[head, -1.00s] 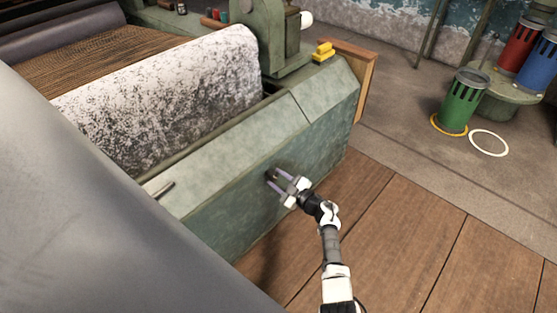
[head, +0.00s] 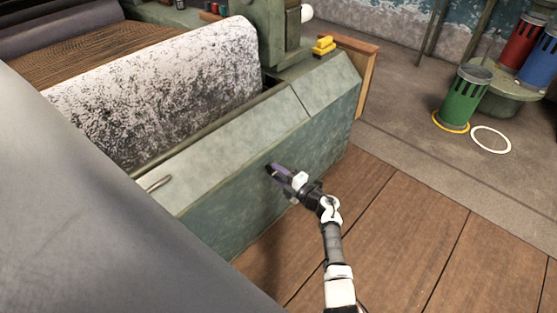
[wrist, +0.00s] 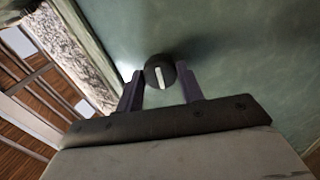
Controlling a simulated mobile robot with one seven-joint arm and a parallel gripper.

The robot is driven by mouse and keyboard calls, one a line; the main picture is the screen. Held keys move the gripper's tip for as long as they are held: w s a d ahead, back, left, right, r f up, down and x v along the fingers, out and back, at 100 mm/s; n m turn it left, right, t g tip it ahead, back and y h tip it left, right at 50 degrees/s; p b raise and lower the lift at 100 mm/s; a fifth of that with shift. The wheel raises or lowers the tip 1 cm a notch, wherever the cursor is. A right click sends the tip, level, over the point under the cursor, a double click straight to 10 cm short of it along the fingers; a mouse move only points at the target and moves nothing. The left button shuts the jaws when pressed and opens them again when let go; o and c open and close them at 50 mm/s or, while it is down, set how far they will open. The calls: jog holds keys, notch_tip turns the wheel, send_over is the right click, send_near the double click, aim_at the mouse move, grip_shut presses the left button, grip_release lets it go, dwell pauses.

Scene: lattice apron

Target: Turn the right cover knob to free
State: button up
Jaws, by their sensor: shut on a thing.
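The right cover knob (wrist: 160,76) is a round black knob with a white line on its face, set on the green cover panel (wrist: 240,50). The white line stands nearly upright in the wrist view. My gripper (wrist: 158,72) has one purple-grey finger on each side of the knob and is shut on it. In the head view my gripper (head: 273,171) reaches the front face of the green cover (head: 240,195). There the fingers overlap edge-on and hide the knob.
A metal handle (head: 158,183) lies on the cover's sloping top, left of my gripper. A speckled white roller (head: 170,95) sits behind the cover. A green canister (head: 462,100) stands at the right. The wooden floor (head: 410,230) beside the machine is clear.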

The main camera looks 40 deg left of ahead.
jog(key=shift+n, duration=0.6)
jog(key=o, duration=1)
jog(key=d+p, duration=0.2)
jog(key=d, duration=0.2)
jog(key=d+p, duration=0.2)
jog(key=d, duration=0.3)
jog(key=s+d+p, duration=0.1)
jog(key=d+p, duration=0.1)
jog(key=d, duration=0.3)
jog(key=shift+p, duration=0.4)
